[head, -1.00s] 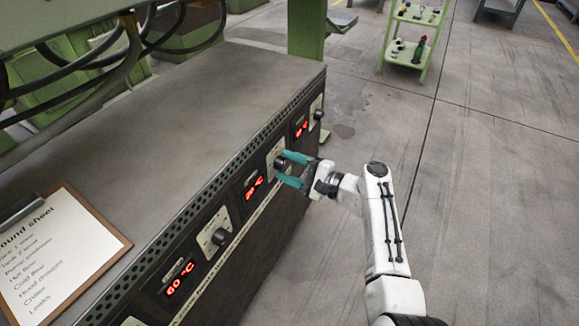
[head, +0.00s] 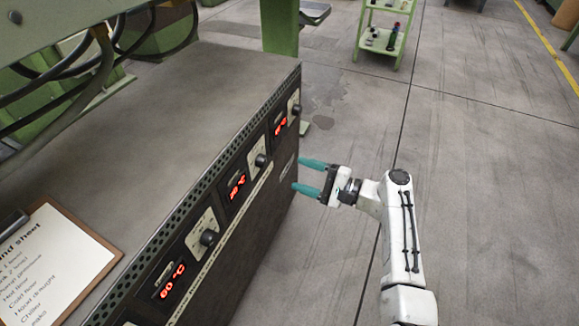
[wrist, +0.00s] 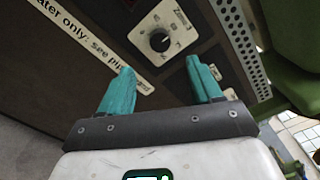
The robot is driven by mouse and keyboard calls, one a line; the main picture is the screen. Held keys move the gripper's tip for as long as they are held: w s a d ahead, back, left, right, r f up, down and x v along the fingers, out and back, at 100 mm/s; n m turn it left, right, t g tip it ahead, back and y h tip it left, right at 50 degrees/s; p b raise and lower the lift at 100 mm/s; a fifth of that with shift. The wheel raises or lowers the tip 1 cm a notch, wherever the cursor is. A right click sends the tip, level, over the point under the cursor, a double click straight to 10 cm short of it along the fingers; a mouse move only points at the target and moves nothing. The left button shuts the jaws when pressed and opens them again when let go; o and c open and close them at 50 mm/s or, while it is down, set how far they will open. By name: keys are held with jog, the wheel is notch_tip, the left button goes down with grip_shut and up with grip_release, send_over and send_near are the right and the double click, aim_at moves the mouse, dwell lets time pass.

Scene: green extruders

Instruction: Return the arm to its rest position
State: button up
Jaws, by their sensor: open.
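My gripper (head: 309,176) has teal fingers and is open and empty in the head view. It points left toward the dark front panel of the machine (head: 225,215), apart from the middle knob (head: 261,160). My white arm reaches up from the bottom right and bends at the elbow over the bare floor. In the wrist view my gripper's two fingers (wrist: 164,88) stand spread, with a black knob (wrist: 159,40) on a pale dial plate beyond them and nothing between them.
The panel also carries a near knob (head: 209,238), a far knob (head: 296,109) and red displays. A clipboard (head: 50,262) lies on the machine top. A green shelf cart (head: 383,36) stands at the back. The floor (head: 480,190) to the right is clear.

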jog(key=shift+s+d, duration=0.2)
jog(key=shift+d, duration=0.3)
jog(key=s+d+f+n+g+h, duration=0.1)
jog(key=s+d+f+n+h, duration=0.1)
jog(key=s+d+f+h, duration=0.3)
jog(key=s+d+f+n+g+h, duration=0.1)
jog(key=s+d+f+n+g, duration=0.1)
jog(key=s+d+f, duration=0.4)
jog(key=s+d+f+n+g+h, duration=0.1)
jog(key=s+d+f+n+h, duration=0.2)
jog(key=s, duration=0.6)
jog(key=s+d+f+n+h, duration=0.1)
jog(key=s+d+h, duration=0.35)
jog(key=s, duration=0.45)
jog(key=s+d+r+n+g+h, duration=0.1)
jog(key=s+d+r+h, duration=0.2)
jog(key=s, duration=0.4)
jog(key=s+d+r+n+h, duration=0.1)
jog(key=s+d+r, duration=0.25)
jog(key=s, duration=0.25)
notch_tip(320, 180, up, 20)
jog(key=p, duration=2)
jog(key=shift+w+d+f, duration=0.2)
jog(key=shift+w, duration=0.05)
